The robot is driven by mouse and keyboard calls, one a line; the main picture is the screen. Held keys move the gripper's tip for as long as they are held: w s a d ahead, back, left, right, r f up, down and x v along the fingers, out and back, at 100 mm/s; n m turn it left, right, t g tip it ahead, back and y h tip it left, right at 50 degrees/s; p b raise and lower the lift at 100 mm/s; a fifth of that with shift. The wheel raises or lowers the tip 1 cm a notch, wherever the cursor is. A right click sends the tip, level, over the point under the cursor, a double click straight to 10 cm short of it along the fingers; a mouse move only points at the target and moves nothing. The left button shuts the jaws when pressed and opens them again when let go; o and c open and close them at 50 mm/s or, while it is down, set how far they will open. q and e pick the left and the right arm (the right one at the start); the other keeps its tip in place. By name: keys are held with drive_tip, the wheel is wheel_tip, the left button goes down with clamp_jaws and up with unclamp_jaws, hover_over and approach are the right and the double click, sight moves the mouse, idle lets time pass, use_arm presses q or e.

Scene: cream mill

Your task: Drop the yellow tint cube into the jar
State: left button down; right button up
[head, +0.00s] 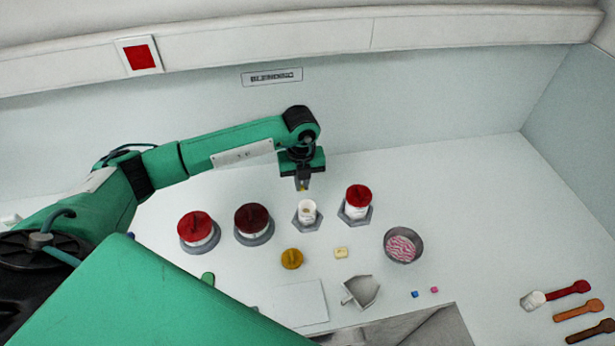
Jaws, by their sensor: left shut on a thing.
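My left gripper (303,186) points down above the worktop, shut on the small yellow tint cube (304,189), of which only a bit shows between the fingertips. The open white jar (307,213) stands upright in a grey hexagonal holder just below the gripper in the picture. The cube is apart from the jar, above and slightly behind its mouth. My right gripper is not in view.
A red-lidded jar (358,197) stands right of the open jar. Two more lidded jars (197,230) stand left.

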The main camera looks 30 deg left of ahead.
sight(302, 190)
use_arm(q)
drive_tip(key=shift+f, duration=0.45)
wheel_tip(302, 190, down, 4)
drive_tip(key=shift+r+b, duration=0.1)
drive_tip(key=shift+b, duration=1.05)
drive_tip(key=shift+f, duration=0.5)
drive_tip(key=c, duration=1.5)
unclamp_jaws()
drive_tip(key=shift+o, duration=0.2)
